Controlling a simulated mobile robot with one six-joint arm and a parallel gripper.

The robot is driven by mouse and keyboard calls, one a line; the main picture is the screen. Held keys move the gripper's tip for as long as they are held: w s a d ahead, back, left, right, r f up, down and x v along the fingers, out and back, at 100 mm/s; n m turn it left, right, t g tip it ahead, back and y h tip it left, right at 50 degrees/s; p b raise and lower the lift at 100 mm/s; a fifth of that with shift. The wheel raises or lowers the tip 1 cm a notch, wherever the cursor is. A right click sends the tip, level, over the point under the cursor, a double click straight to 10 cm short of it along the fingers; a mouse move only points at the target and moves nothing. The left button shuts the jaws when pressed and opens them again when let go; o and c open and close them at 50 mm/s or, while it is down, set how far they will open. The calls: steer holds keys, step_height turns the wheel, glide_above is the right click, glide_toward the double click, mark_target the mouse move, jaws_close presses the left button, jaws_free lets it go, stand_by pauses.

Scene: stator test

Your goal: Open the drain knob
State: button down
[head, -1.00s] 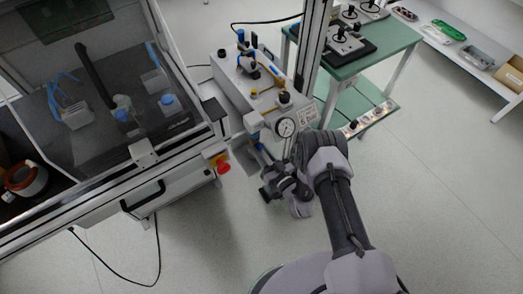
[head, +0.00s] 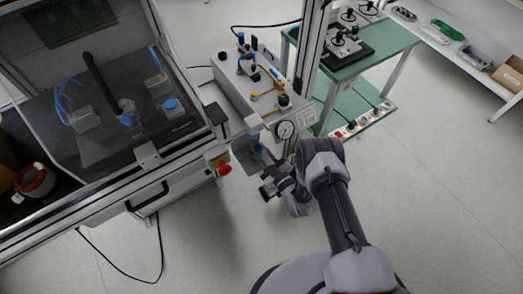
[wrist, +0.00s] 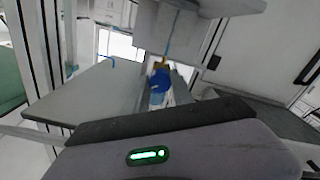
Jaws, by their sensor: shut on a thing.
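The drain knob (wrist: 159,79) is blue and sits near the middle of the wrist view, under the grey body of the test unit. In the head view the blue knob (head: 257,148) shows small, below and left of the round pressure gauge (head: 284,130). My gripper (wrist: 158,92) reaches up to the knob from below and is shut on it. Its dark body with a green light fills the bottom of the wrist view. The fingertips are hard to make out, and the knob's turn angle cannot be told.
A glass-walled test cabinet (head: 150,157) with a handle stands at the left. A red emergency button (head: 224,169) sticks out from its corner, close to my wrist. A green table (head: 375,50) stands behind at the right. The floor in front is open.

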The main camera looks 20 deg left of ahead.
steer(key=shift+n, duration=0.6)
steer(key=c, duration=1.1)
jaws_free()
steer(key=p+v, duration=0.5)
steer(key=v, duration=1.2)
steer(key=shift+s+p, duration=0.25)
steer(key=shift+p, duration=0.15)
steer(key=shift+d, duration=0.15)
